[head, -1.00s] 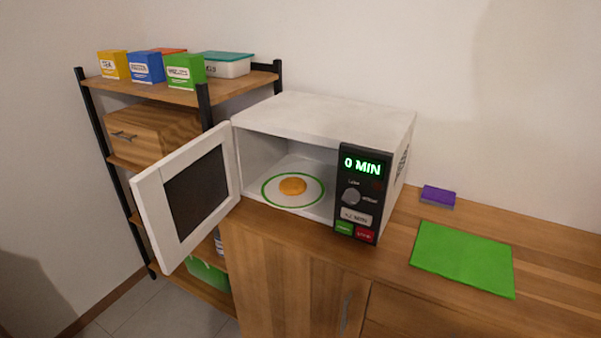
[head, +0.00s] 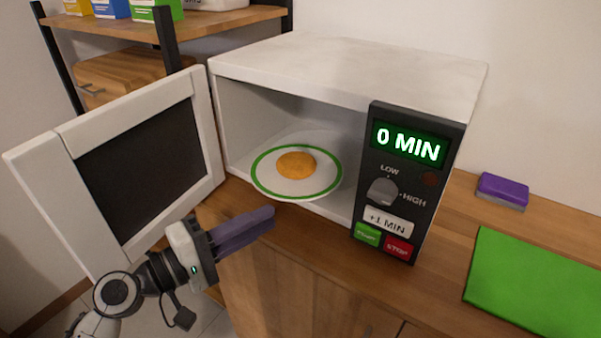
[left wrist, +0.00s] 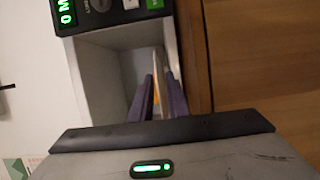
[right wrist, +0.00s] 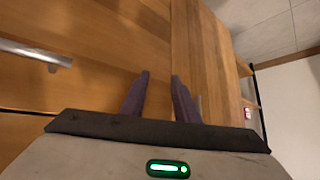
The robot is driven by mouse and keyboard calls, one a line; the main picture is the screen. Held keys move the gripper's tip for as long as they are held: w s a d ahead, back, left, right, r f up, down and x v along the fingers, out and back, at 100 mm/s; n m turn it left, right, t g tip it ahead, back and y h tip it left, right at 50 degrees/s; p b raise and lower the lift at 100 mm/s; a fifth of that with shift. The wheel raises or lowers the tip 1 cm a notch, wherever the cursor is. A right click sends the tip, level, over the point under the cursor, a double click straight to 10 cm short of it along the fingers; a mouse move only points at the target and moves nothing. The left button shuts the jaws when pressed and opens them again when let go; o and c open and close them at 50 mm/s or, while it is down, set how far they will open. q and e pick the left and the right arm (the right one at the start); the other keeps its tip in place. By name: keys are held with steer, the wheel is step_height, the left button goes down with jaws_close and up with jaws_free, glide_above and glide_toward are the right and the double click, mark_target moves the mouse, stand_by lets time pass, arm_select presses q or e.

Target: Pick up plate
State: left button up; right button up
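The white plate (head: 265,180) has a green ring and bears a round orange food item (head: 296,165). It lies inside the open microwave (head: 350,65), its front edge at the opening. My left gripper (head: 268,215) is just in front of and below the plate's front left edge in the head view. In the left wrist view the left gripper (left wrist: 159,76) has its fingers apart, with the plate (left wrist: 158,60) seen edge-on in line with the gap. I cannot tell whether they touch. My right gripper (right wrist: 160,75) is open and empty, over wooden cabinet fronts (right wrist: 110,50).
The microwave door (head: 140,170) stands open to the left, close to my left arm. The control panel (head: 405,180) is right of the opening. A purple sponge (head: 503,190) and a green mat (head: 540,285) lie on the counter. A shelf (head: 140,40) with boxes stands behind left.

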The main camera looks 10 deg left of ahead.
mark_target(302, 199)
arm_select(q)
steer(key=x, duration=0.2)
steer(key=p+x, duration=0.1)
steer(key=shift+w+d+r, duration=0.25)
steer(key=shift+r, duration=0.15)
steer(key=shift+f+p+x, duration=0.2)
steer(key=shift+p+x, duration=0.2)
steer(key=shift+x, duration=2.65)
steer(key=shift+r, duration=0.1)
jaws_close()
